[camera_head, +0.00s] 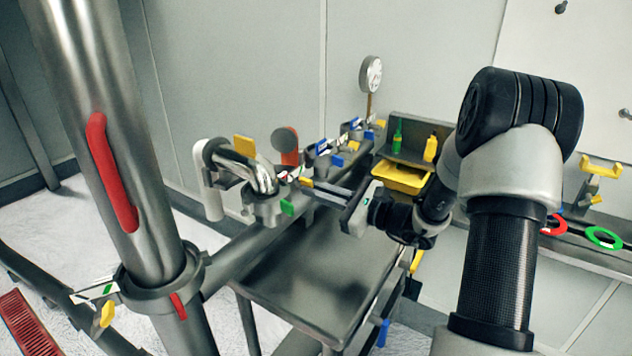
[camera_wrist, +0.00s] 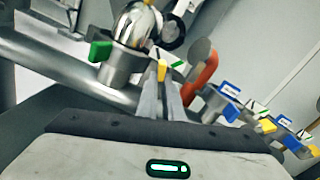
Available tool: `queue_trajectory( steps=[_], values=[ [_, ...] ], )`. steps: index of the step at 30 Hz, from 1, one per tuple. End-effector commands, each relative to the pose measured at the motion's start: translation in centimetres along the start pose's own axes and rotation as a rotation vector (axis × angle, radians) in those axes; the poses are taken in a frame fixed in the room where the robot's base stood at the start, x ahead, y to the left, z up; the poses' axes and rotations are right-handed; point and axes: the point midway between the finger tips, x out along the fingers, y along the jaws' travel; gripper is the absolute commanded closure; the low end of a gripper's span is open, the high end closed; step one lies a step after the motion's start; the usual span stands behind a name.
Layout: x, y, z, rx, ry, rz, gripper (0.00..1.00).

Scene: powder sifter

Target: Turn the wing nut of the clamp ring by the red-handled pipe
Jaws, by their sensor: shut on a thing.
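My gripper (camera_head: 312,184) reaches left from the arm, its two long grey fingers close together. In the wrist view the fingertips (camera_wrist: 163,80) are shut on a small yellow wing nut (camera_wrist: 162,68). The yellow wing nut also shows at the fingertips in the head view (camera_head: 305,182). It sits beside a grey clamp ring (camera_head: 264,207) with a green tab (camera_head: 287,208), under a shiny bent pipe (camera_head: 262,172). A pipe with a red-orange handle (camera_head: 290,158) stands just behind; its handle also shows in the wrist view (camera_wrist: 206,72). The fingers partly hide the nut.
A thick steel column (camera_head: 150,190) with a red handle (camera_head: 110,170) stands at left, with a clamp ring (camera_head: 160,293) around it. Several blue- and yellow-tabbed clamps (camera_wrist: 230,102) stand right. A metal table (camera_head: 310,290) and yellow bin (camera_head: 402,177) are near my arm.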

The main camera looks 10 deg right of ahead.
Motion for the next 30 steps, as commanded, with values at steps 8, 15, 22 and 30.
queue_trajectory(
  steps=[8, 15, 22, 30],
  values=[
    [-0.06, -0.20, 0.44, 0.266, 0.001, -0.001, 1.00],
    [-0.04, -0.21, 0.44, 0.493, 0.001, -0.001, 1.00],
    [-0.03, -0.18, 0.41, 0.708, 0.001, -0.001, 1.00],
    [-0.03, -0.12, 0.27, 0.913, 0.001, 0.000, 1.00]
  ],
)
